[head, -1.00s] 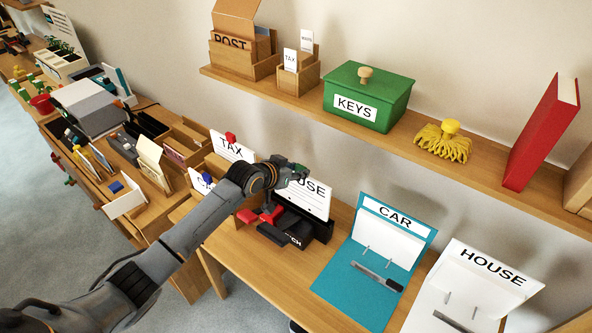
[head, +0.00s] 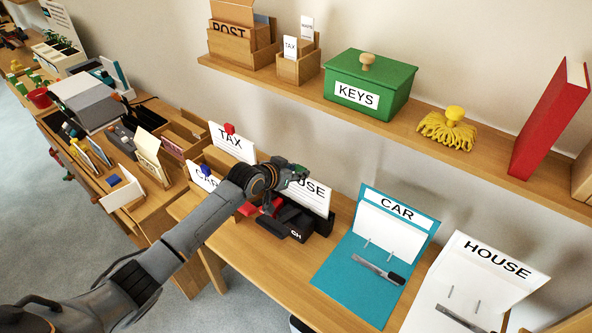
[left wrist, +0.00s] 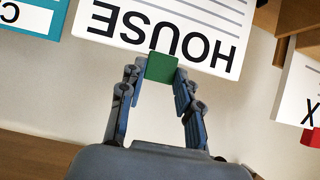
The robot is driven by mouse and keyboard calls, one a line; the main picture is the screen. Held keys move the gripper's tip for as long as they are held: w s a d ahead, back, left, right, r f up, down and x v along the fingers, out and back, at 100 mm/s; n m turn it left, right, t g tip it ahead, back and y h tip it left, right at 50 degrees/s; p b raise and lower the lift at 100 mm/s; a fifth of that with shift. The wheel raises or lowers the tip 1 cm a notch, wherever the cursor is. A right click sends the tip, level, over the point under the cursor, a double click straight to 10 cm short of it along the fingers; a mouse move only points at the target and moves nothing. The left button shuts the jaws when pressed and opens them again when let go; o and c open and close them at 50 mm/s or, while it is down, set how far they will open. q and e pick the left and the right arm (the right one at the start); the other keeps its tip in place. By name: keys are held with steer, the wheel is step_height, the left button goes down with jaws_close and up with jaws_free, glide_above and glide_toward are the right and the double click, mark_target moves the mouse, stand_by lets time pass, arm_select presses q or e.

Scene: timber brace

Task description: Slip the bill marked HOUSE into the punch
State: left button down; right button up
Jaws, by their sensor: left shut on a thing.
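The white bill marked HOUSE (head: 316,195) stands upright at the black punch (head: 300,222) on the desk. Its lower edge is hidden behind the punch's body, so I cannot tell whether it sits in the slot. My left gripper (head: 297,176) is shut on the bill's green tab at its top edge. In the left wrist view the bill (left wrist: 165,25) appears upside down, and the green tab (left wrist: 161,68) sits between the fingertips (left wrist: 161,78). My right gripper is out of view.
A teal CAR folder (head: 345,285) and a white HOUSE folder (head: 440,290) lie open to the right. TAX (head: 230,141) and CAR bills (head: 200,178) stand at the left. A shelf (head: 400,130) with a green KEYS box (head: 368,80) runs above.

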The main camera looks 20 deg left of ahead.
arm_select(q)
steer(key=shift+f+b, duration=0.85)
steer(key=shift+f, duration=0.55)
steer(key=c, duration=0.8)
jaws_free()
steer(key=shift+c, duration=0.2)
steer(key=shift+o, duration=0.2)
steer(key=o, duration=0.4)
steer(key=shift+r, duration=0.1)
step_height(320, 180, up, 8)
steer(key=p, duration=0.7)
